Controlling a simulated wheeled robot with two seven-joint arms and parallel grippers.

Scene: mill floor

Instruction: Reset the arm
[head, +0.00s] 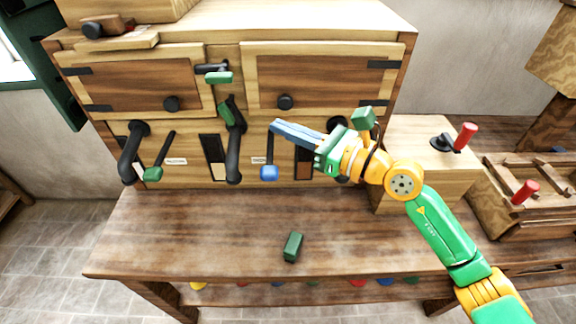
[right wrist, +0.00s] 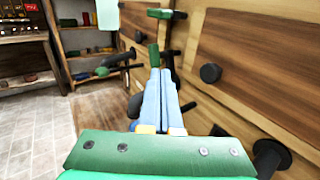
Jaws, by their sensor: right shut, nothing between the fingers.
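My right arm (head: 440,228), green, yellow and white, comes in from the lower right, bent at the elbow. My right gripper (head: 276,126) is up in front of the wooden cabinet (head: 225,60), pointing left, its blue-grey fingers together with nothing between them. The fingers also show shut in the right wrist view (right wrist: 160,78). A black lever with a blue end (head: 269,173) hangs just below the fingertips; I cannot tell whether they touch it. The gripper and forearm hide part of the cabinet's lower right front. My left gripper is not in view.
Black levers with green ends (head: 153,173) and two doors with black knobs (head: 171,103) are on the cabinet front. A green block (head: 293,246) lies on the wooden bench (head: 180,225). A box with a red-handled crank (head: 465,136) stands right. The bench's front left is clear.

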